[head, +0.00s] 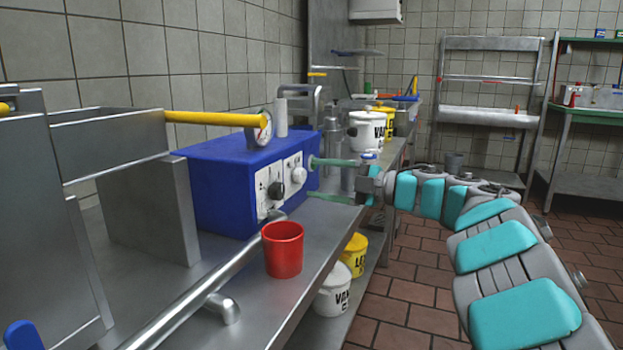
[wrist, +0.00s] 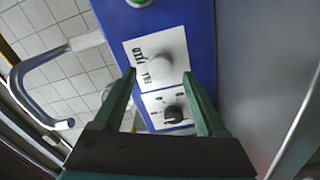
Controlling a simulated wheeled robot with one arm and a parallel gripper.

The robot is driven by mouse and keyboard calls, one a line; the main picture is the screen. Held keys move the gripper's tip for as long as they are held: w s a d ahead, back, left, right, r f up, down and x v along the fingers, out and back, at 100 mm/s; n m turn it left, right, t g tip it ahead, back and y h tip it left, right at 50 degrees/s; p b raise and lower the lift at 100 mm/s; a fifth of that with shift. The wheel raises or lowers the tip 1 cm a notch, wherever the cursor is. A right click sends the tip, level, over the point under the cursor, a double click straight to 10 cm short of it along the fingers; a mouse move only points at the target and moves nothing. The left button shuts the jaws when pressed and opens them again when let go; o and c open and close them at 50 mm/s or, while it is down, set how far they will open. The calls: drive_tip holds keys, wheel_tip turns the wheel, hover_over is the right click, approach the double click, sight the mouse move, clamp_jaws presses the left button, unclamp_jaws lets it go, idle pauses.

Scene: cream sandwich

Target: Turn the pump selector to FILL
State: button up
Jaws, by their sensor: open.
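The pump is a blue box (head: 222,180) on the steel counter, with two white panels on its front. One panel has a pale round knob (head: 299,174) with printed words beside it; in the wrist view this knob (wrist: 160,70) shows, but its words are too blurred to read surely. The other panel has a black knob (head: 276,190), also in the wrist view (wrist: 173,114). My gripper (head: 311,178) is open and empty, facing the panels. In the wrist view its fingertips (wrist: 159,75) lie either side of the pale knob; I cannot tell whether they touch it.
A red cup (head: 283,250) stands on the counter in front of the box. A steel pipe (head: 205,285) runs along the counter's front. A yellow bar (head: 215,118) and a gauge (head: 262,128) are above the box.

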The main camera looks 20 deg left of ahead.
drive_tip(key=shift+s+d, duration=0.15)
drive_tip(key=shift+d, duration=2.2)
